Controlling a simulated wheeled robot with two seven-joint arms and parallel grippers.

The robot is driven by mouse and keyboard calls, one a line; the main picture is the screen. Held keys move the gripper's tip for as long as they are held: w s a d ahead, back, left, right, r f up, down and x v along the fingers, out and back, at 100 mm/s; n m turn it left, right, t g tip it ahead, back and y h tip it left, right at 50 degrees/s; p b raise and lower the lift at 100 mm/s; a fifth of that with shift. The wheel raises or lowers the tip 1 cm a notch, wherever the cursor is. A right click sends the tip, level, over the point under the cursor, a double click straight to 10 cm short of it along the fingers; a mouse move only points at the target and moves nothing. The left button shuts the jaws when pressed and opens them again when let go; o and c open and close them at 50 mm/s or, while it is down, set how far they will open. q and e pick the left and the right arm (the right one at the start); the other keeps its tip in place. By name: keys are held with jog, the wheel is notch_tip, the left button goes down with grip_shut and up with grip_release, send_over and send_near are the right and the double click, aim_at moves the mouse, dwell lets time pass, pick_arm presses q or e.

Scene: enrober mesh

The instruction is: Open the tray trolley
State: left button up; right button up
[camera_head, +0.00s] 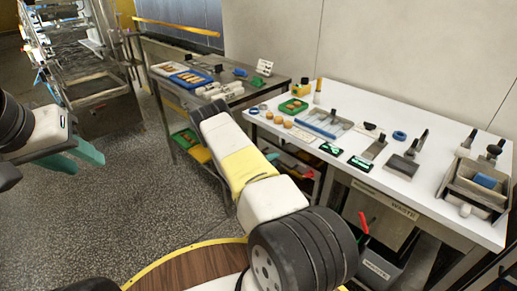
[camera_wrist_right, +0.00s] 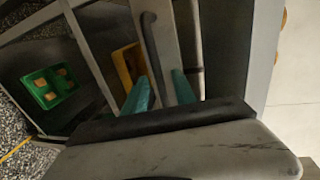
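A tall metal rack (camera_head: 88,75) with trays on several levels stands at the upper left of the head view; I cannot tell if it is the task's trolley. In the right wrist view, a dark bar handle (camera_wrist_right: 151,40) stands on a grey panel (camera_wrist_right: 180,30). My right gripper (camera_wrist_right: 162,92) has its teal fingers apart, with the handle's lower end between or just behind them; contact is unclear. In the head view its fingers are hidden behind my right arm. My left gripper (camera_head: 76,156) is open and empty above the floor at the left.
A steel bench (camera_head: 262,92) holds trays; a green crate (camera_wrist_right: 50,88) of buns and a yellow crate (camera_wrist_right: 128,66) are low down. A white table (camera_head: 395,185) with tools stands at the right. Speckled floor (camera_head: 125,190) is clear at left.

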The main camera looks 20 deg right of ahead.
jog(key=shift+x, duration=0.8)
grip_shut()
dwell(0.9)
